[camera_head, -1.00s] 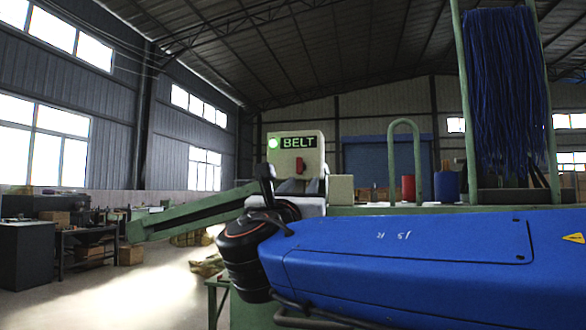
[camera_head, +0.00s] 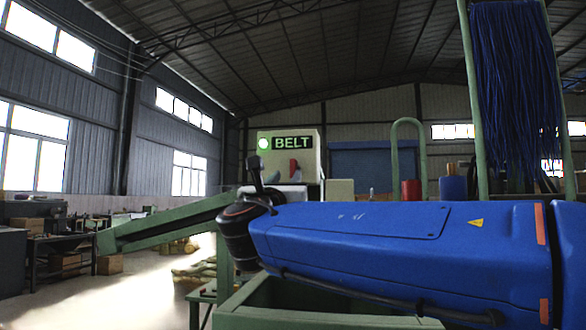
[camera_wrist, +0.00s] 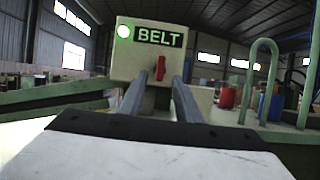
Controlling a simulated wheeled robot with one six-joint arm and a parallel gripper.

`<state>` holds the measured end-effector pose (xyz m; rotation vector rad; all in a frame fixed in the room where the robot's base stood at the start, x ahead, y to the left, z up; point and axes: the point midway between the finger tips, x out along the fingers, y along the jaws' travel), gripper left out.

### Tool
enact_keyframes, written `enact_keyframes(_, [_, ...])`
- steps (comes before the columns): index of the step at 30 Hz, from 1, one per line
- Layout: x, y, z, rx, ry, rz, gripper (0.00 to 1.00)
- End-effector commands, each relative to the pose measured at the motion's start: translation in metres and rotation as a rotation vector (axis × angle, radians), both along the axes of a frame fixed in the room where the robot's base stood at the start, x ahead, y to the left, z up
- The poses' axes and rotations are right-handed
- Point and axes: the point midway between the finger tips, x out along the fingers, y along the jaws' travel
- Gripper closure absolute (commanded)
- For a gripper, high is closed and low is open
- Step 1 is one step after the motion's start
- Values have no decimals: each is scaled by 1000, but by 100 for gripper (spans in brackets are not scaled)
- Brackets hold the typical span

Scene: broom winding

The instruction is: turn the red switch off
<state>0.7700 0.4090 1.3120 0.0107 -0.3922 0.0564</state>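The red switch (camera_head: 293,168) is on the front of a pale control box (camera_head: 307,142) with a "BELT" label and a lit green lamp. In the wrist view the red switch (camera_wrist: 160,68) stands roughly upright, seen between and just above my fingertips. My gripper (camera_wrist: 164,82) is open, with two grey fingers apart and nothing visible between them. The fingers point toward the box. I cannot tell the remaining distance, and no contact with the switch is visible. In the head view my wrist partly hides the fingers and the lower part of the box.
A green sloping beam (camera_head: 165,224) runs left of the box. A green hooped rail (camera_head: 396,160), a red cylinder (camera_head: 411,190) and a blue cylinder (camera_head: 453,187) stand to its right. Blue bristle strands (camera_head: 515,90) hang from a green frame. Open floor shows at lower left.

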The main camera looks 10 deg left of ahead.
Motion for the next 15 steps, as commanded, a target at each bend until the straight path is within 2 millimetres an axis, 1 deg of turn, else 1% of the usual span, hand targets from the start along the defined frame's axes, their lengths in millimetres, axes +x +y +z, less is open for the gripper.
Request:
enact_keyframes(1, [10,0,3,0,0,-2,69])
enact_keyframes(9, [53,2,21,1,0,-3,69])
enact_keyframes(15, [78,4,31,-1,0,-1,69])
